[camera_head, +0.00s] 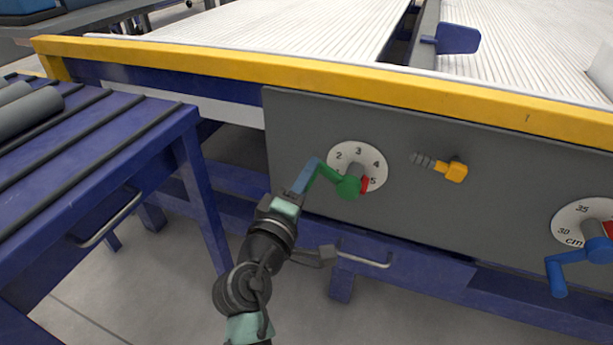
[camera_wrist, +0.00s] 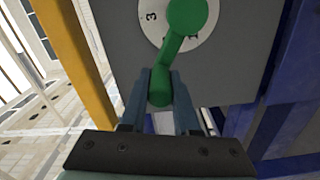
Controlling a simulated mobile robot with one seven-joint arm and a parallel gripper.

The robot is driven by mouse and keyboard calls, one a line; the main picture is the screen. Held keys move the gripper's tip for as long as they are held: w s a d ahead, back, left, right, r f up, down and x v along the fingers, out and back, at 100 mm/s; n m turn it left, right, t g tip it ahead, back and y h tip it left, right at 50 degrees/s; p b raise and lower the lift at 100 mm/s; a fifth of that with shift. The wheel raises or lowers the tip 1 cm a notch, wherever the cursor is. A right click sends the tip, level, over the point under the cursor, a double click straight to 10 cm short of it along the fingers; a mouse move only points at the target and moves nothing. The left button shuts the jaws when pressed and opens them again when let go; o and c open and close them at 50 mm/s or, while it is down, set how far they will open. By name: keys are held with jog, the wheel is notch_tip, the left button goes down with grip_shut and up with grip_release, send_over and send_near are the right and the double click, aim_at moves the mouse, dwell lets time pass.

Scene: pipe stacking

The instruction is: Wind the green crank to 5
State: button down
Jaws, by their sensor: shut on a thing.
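The green crank (camera_head: 348,187) sits on a white numbered dial (camera_head: 338,152) on the grey panel. The dial shows 2, 3, 4 and 5, with a red pointer (camera_head: 365,184) beside the 5. The crank arm reaches to the upper left, toward its handle. My gripper (camera_head: 307,178) is shut on the handle, which is partly hidden by the fingers.
A yellow rail (camera_head: 300,75) runs above. A blue table (camera_head: 95,160) with grey pipes (camera_head: 28,110) stands left.

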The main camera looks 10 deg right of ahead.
jog(key=shift+r, duration=0.1)
jog(key=c, duration=0.6)
grip_release()
jog(key=shift+c, duration=0.2)
jog(key=p+v, duration=0.4)
jog(key=v, duration=0.9)
